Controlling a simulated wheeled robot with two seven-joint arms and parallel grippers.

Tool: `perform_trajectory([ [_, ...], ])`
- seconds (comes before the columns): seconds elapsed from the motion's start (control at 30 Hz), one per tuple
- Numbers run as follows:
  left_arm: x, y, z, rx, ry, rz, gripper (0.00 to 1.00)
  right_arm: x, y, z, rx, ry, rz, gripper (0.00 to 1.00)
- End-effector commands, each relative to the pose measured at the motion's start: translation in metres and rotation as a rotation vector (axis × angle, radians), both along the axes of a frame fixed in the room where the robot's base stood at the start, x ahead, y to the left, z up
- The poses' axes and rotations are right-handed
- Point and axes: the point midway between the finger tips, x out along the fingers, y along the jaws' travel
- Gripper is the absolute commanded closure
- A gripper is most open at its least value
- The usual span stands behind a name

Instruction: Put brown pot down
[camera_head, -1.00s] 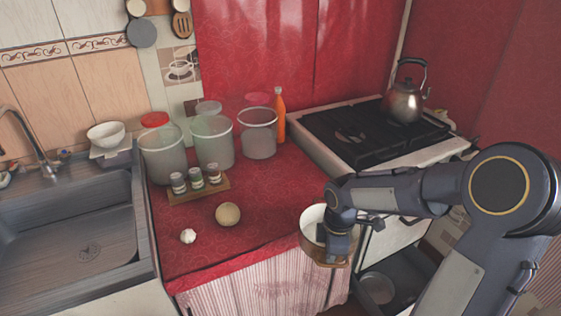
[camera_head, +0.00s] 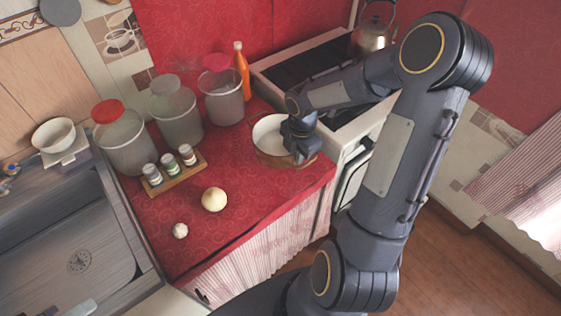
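The brown pot (camera_head: 268,132), pale inside with a brown lower body, is at the right end of the red counter (camera_head: 250,205), near the stove. It looks upright, and I cannot tell whether its base touches the counter. My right gripper (camera_head: 301,153) is at the pot's right side, shut on its wall or rim. The gripper hides that part of the pot, and its fingertips are hard to make out. My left gripper is not in view.
Clear canisters (camera_head: 176,112) and an orange bottle (camera_head: 241,72) stand behind the pot. The stove (camera_head: 300,62) is behind right. The counter's front right is bare.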

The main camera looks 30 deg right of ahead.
Motion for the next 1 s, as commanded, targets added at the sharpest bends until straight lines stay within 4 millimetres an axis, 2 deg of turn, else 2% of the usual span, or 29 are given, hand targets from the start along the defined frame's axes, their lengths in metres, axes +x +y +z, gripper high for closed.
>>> perform_trajectory([
  [0.03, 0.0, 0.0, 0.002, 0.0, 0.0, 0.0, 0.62, 0.011, 0.005, -0.008, 0.004, 0.001, 0.004, 1.0],
  [0.1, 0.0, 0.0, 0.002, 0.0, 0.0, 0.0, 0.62, 0.021, 0.008, -0.022, 0.003, 0.002, 0.004, 1.0],
  [0.3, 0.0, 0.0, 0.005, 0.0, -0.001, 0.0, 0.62, 0.043, 0.014, -0.048, 0.001, -0.001, 0.0, 1.0],
  [0.47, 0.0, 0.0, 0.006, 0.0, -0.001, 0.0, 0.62, 0.05, 0.016, -0.057, -0.001, -0.002, 0.0, 1.0],
  [0.7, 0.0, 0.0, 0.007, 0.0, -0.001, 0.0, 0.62, 0.053, 0.017, -0.087, 0.0, 0.0, -0.001, 1.0],
  [1.0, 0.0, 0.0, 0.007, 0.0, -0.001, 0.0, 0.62, 0.053, 0.017, -0.091, -0.001, -0.003, 0.0, 1.0],
])
